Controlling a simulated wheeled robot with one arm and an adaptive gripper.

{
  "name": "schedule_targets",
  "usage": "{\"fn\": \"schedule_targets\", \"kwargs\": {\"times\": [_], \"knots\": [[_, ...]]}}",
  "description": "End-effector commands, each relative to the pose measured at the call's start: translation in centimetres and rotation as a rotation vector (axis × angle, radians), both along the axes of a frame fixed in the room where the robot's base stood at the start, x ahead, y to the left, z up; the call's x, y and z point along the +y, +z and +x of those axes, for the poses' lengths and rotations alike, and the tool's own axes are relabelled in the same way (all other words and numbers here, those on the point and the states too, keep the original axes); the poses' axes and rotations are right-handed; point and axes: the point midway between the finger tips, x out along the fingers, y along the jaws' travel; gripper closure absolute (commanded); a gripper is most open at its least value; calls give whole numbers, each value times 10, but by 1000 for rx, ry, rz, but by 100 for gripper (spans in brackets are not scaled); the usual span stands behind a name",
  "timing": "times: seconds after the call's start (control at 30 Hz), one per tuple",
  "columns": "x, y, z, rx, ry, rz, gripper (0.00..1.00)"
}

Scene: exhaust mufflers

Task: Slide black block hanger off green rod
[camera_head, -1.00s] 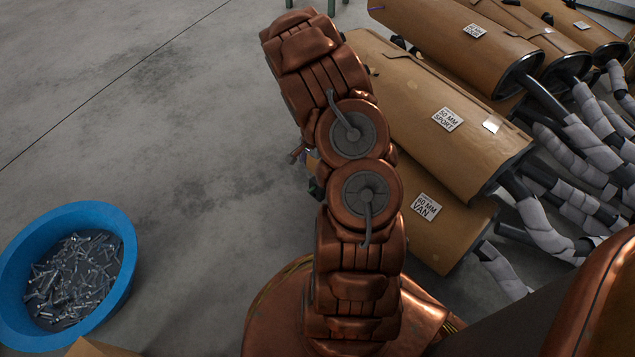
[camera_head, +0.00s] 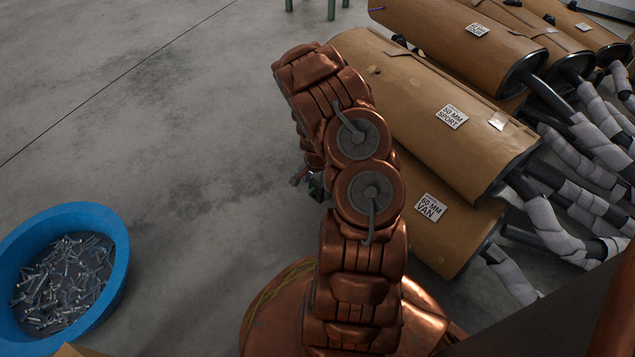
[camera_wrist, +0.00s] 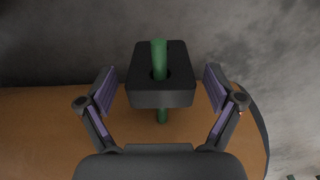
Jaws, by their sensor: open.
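The black block hanger (camera_wrist: 162,96) shows in the wrist view, with the green rod (camera_wrist: 159,58) passing through its hole. The rod sticks out above the block and shows again below it. My gripper (camera_wrist: 160,88) is open, with one purple-padded finger on each side of the block and a visible gap on both sides. In the head view my arm covers most of this spot. Only a small part of my gripper's end (camera_head: 316,187) shows beside the arm, and I cannot make out the block or rod there.
Wrapped mufflers, labelled 50 MM SPORT (camera_head: 425,130) and 60 MM VAN (camera_head: 455,240), lie right of my arm, with more behind. Their pipes are wrapped in white. A blue tub (camera_head: 118,270) of metal pieces stands at lower left. The concrete floor (camera_head: 200,130) between is clear.

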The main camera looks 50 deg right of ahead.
Motion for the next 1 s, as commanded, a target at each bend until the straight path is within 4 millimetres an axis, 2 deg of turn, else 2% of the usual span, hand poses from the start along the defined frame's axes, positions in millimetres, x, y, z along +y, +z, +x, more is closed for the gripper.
{"fn": "schedule_targets", "kwargs": {"times": [0.27,0.9,1.0], "knots": [[0,-2,0,-1,0,-1,8],[-1,-2,1,-2,1,-1,73],[0,-1,1,-2,1,-1,74]]}}
